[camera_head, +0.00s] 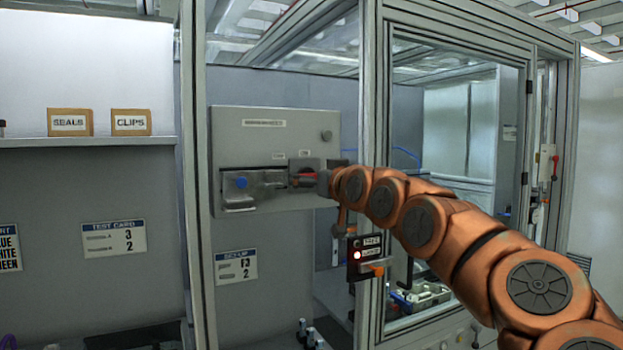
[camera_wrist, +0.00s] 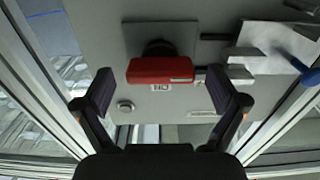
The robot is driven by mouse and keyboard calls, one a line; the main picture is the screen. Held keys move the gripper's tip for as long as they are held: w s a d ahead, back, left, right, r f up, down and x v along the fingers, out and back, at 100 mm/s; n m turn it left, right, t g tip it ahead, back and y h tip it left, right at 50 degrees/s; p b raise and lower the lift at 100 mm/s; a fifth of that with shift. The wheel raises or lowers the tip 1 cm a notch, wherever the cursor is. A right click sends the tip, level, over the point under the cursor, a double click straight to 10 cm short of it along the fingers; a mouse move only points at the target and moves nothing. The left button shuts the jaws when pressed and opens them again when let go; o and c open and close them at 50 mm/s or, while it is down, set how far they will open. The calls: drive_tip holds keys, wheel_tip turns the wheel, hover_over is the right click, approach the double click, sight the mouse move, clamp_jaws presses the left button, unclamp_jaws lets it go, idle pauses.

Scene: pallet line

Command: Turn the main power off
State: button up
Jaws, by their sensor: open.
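The red switch handle (camera_wrist: 160,70) sits on a dark round knob on the grey panel in the wrist view, lying level across the picture. A label reading ON, upside down in this view, is right beside it. My gripper (camera_wrist: 159,95) is open, with one dark finger off each end of the handle and visible gaps between. In the head view, the grey switch panel (camera_head: 270,125) hangs inside the cabinet frame, and my gripper (camera_head: 320,180) is at its lower right. Only a bit of the red handle (camera_head: 304,176) shows there, partly hidden by my gripper.
A grey bracket with a blue knob (camera_head: 241,183) juts out left of the handle. Metal posts (camera_head: 372,100) flank the opening. A shelf (camera_head: 90,141) holds two labelled boxes.

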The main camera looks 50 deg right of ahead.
drive_tip(key=v, duration=1)
drive_tip(key=shift+s+a, duration=0.2)
drive_tip(key=shift+s, duration=0.05)
drive_tip(key=w+a+f+n+g+y+p, duration=0.1)
drive_tip(key=w+a+f+n+g+y, duration=0.35)
drive_tip(key=a+f, duration=0.85)
drive_tip(key=a+f+g+y, duration=0.2)
drive_tip(key=a+f+g, duration=0.2)
drive_tip(key=a+f, duration=0.7)
drive_tip(key=s+a+f+g+p, duration=0.1)
drive_tip(key=s+a+f+g, duration=0.3)
drive_tip(key=s+f, duration=0.4)
drive_tip(key=s+a+f+g+p, duration=0.1)
drive_tip(key=s+a+f+g, duration=0.4)
drive_tip(key=s+f, duration=0.4)
drive_tip(key=s+m+g, duration=0.1)
drive_tip(key=s, duration=0.5)
drive_tip(key=shift+h, duration=0.35)
